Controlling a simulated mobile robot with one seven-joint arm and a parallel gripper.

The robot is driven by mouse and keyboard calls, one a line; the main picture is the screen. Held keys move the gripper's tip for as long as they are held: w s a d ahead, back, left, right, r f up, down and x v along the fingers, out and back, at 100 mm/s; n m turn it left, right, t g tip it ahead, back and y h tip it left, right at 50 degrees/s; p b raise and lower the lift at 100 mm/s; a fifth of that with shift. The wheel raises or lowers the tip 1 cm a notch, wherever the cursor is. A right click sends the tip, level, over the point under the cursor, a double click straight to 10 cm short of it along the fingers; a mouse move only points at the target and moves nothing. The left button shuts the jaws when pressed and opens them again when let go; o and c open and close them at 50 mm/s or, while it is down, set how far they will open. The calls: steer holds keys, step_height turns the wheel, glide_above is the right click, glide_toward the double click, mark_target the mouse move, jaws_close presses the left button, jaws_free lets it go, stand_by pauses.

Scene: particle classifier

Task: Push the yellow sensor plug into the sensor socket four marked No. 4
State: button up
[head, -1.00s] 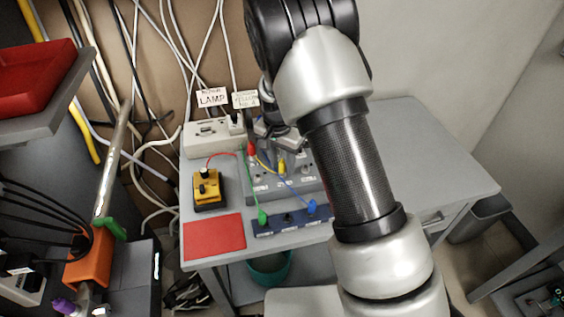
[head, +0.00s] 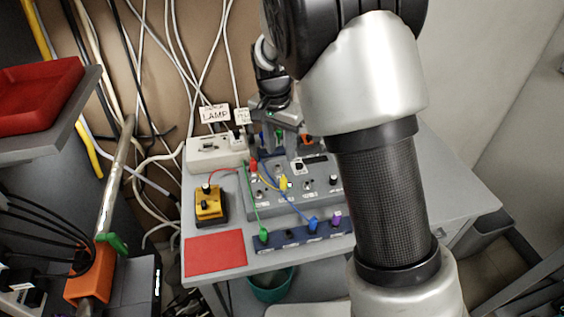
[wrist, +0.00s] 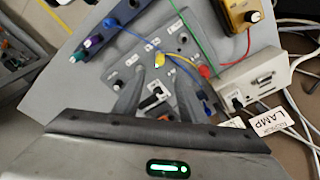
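The yellow sensor plug (head: 284,183) is at the grey sensor panel (head: 290,204), with a yellow lead running to its left. In the wrist view the yellow plug (wrist: 159,60) shows just beyond my two fingertips. I cannot tell whether it is seated in a socket. My gripper (wrist: 160,78) is open, its fingers apart over the panel with nothing between the tips. In the head view my gripper (head: 280,128) is above the back of the panel. The socket markings are too small to read, so I cannot pick out No. 4.
A red plug (head: 253,166) is left of the yellow one. Green (head: 263,235), blue (head: 313,225) and purple (head: 336,217) plugs are in the front strip. A yellow box (head: 210,208), white unit (head: 206,155) and red mat (head: 215,253) lie left. Leads cross the panel.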

steer(key=shift+s+a+r, duration=0.1)
steer(key=shift+r, duration=0.85)
steer(key=shift+s+a+r, duration=0.1)
steer(key=shift+r, duration=0.8)
steer(key=s+d+r+n+t+y+p, duration=0.1)
steer(key=s+d+r+p, duration=0.1)
steer(key=s+d+r, duration=0.4)
steer(key=s+d+r+n+t+y+p, duration=0.1)
steer(key=s+r+n+p, duration=0.1)
steer(key=s+r, duration=0.5)
steer(key=s+d+r+n+p, duration=0.1)
steer(key=s+r, duration=0.1)
steer(key=s, duration=0.2)
steer(key=s+d+r+n+t, duration=0.1)
steer(key=s+d+r, duration=0.1)
steer(key=s, duration=0.2)
steer(key=s+d+r+n+t+h+p, duration=0.1)
steer(key=s+d+r, duration=0.1)
steer(key=s, duration=0.3)
steer(key=shift+d+r+n+p, duration=0.2)
steer(key=shift+r+n+p, duration=0.1)
steer(key=shift+n, duration=0.1)
